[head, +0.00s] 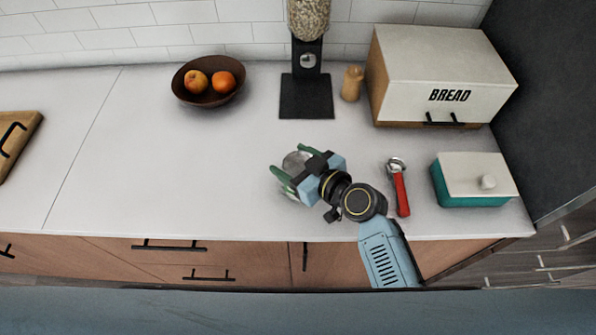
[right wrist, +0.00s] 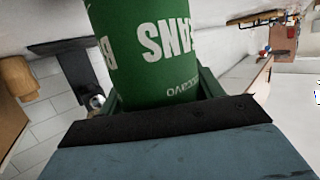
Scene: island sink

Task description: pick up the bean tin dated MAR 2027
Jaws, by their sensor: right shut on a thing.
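A bean tin with a grey metal lid (head: 294,162) is between the fingers of my right gripper (head: 288,160) over the front middle of the counter. In the right wrist view the tin (right wrist: 150,50) fills the upper middle, green with white lettering that reads partly as BEANS. The right gripper is shut on its sides. I cannot tell whether the tin's base touches the counter. My left gripper is not in view.
A red-handled can opener (head: 400,190) lies to the right, beside a teal box with a white lid (head: 474,180). Behind stand a bread box (head: 440,70), a pepper mill (head: 352,83), a dispenser (head: 306,95) and a fruit bowl (head: 208,97). The counter's left middle is clear.

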